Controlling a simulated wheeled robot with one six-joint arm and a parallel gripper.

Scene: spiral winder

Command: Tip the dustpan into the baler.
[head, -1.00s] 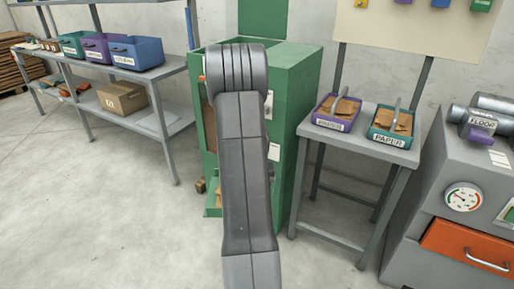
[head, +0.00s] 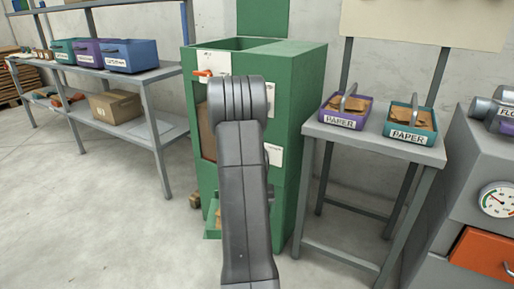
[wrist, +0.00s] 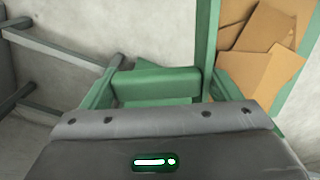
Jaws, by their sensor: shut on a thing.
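The green baler (head: 300,110) stands upright by the wall, with an open top, a front opening showing brown material, and an orange handle (head: 203,72). A green tray-like part with brown pieces, which looks like the dustpan (head: 211,235), shows low to the left of my arm. My gripper is hidden behind my arm in the head view. In the wrist view my gripper (wrist: 155,88) is shut on a green bar, seemingly the dustpan's handle. Flat cardboard pieces (wrist: 265,40) lie inside a green rim at upper right; I cannot tell surely whether this is the dustpan or the baler.
A grey side table (head: 425,152) right of the baler holds a purple bin (head: 343,122) and a teal bin (head: 411,138), both labelled PAPER. A grey machine with an orange drawer (head: 485,254) is at far right. Shelving (head: 160,72) stands left.

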